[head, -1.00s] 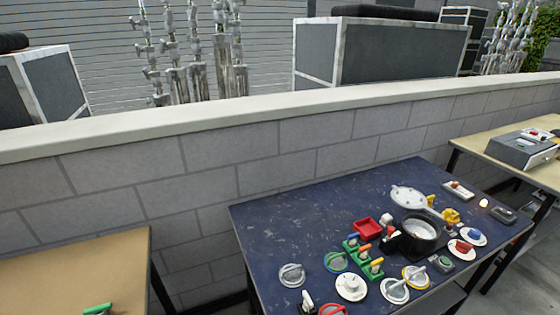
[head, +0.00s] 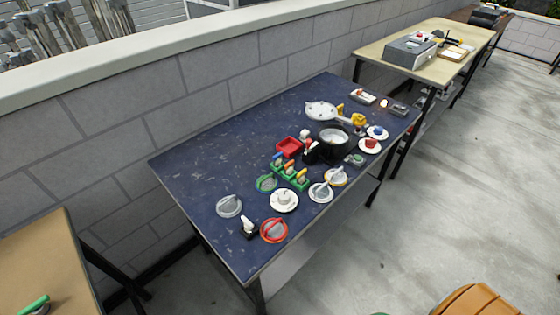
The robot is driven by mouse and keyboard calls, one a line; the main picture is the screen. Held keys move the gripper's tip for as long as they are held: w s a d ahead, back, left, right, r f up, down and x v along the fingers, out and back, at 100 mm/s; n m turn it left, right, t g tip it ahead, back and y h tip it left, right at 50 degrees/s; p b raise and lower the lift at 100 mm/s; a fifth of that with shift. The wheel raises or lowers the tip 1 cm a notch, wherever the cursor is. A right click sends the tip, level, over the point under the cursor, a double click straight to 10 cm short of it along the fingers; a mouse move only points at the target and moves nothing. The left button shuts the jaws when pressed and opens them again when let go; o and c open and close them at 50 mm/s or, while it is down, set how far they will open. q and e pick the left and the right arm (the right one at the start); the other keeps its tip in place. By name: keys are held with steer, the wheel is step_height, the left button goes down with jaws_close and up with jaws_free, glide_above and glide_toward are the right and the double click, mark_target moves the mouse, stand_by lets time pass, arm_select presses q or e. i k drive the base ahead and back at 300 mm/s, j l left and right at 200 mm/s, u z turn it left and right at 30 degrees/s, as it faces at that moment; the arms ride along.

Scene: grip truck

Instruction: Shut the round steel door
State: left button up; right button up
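The round steel door (head: 321,111) is a pale grey disc with small dark spots on its face. It stands open at the back of the blue table, behind a black round housing (head: 333,152). The housing's light, ringed mouth is uncovered. A yellow part (head: 358,120) sits to the right of the door; how it joins the door is too small to tell. Neither of my grippers is in view.
The dark blue table (head: 200,160) also holds a red tray (head: 288,146), green blocks with coloured pegs (head: 290,176), a red ring dial (head: 273,230) and several round knobs. Its left part is bare. A block wall runs behind; concrete floor (head: 440,210) is open at right.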

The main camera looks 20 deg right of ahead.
mark_target(320, 107)
steer(key=i+l, duration=0.1)
steer(key=l, duration=0.85)
steer(key=i+l, duration=0.15)
steer(key=l, duration=0.3)
steer(key=i+l, duration=0.1)
steer(key=l, duration=0.35)
